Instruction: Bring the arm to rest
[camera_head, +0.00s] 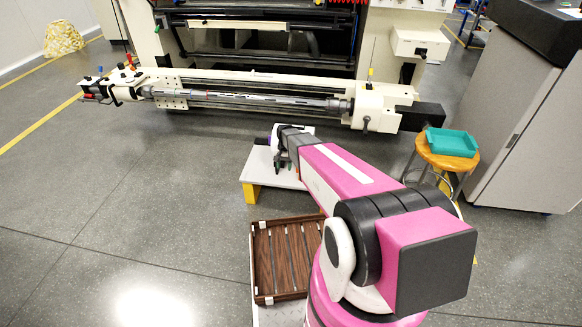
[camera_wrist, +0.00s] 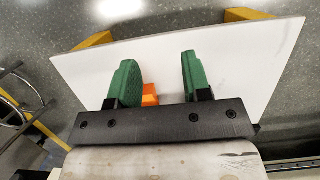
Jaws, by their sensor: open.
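My pink arm reaches from the lower right out over a low white table (camera_head: 258,174) with yellow legs. My gripper (camera_head: 281,166) is at the far end of the arm, above that table, mostly hidden by the wrist in the head view. In the wrist view my gripper (camera_wrist: 159,72) shows two green fingers standing well apart, with nothing held between them. The white table (camera_wrist: 232,58) fills the view behind the fingers. An orange object (camera_wrist: 150,96) shows beside the left finger, its lower part hidden by the gripper's dark bar.
A slatted brown wooden crate (camera_head: 284,256) stands empty near my base. A teal tray (camera_head: 450,142) sits on a round wooden stool (camera_head: 447,164) at the right, near a grey cabinet (camera_head: 525,125). A long machine (camera_head: 250,78) spans the back. Floor at the left is clear.

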